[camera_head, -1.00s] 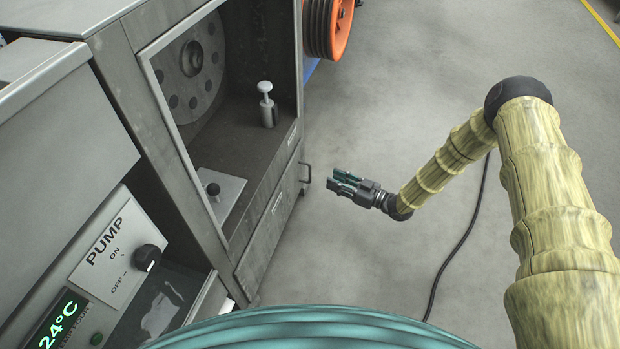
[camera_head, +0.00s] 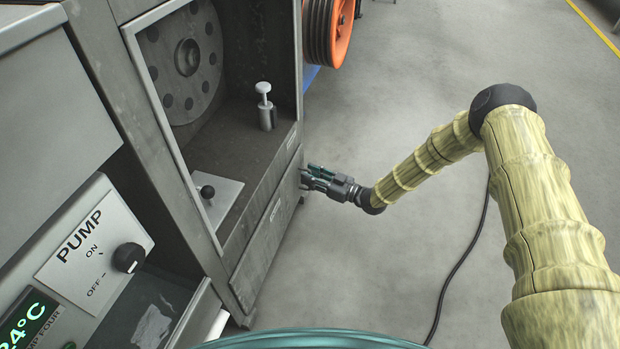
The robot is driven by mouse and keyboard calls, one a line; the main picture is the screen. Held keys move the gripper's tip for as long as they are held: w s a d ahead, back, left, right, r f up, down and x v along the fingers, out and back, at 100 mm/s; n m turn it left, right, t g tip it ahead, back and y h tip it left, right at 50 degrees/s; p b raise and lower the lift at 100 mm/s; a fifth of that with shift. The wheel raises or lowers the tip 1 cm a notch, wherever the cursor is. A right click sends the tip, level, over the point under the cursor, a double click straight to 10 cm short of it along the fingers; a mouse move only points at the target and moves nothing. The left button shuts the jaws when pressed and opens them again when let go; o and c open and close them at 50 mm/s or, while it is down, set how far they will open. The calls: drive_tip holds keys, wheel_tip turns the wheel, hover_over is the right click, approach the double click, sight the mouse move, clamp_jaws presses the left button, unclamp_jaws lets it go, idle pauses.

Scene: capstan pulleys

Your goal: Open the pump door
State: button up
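The grey metal cabinet has a low front panel (camera_head: 262,248) with a small label, below its open bay. This panel looks like the pump door, and it appears closed. A small dark handle is at its far end, now largely hidden by my gripper. My gripper (camera_head: 308,176) is at that far end, with its fingers pointing left at the handle. The fingers look apart, one above the other in the picture. I cannot tell whether they touch the handle or have it between them.
A panel with a PUMP on/off knob (camera_head: 129,257) is at the lower left. In the bay are a metal plunger-like post (camera_head: 266,108) and a black knob (camera_head: 207,191). Orange pulleys (camera_head: 328,32) stand behind. The floor (camera_head: 360,270) right of the cabinet is clear except for a black cable (camera_head: 462,262).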

drive_tip(key=shift+w+a, duration=0.15)
drive_tip(key=shift+a, duration=0.15)
drive_tip(key=shift+c, duration=0.3)
clamp_jaws()
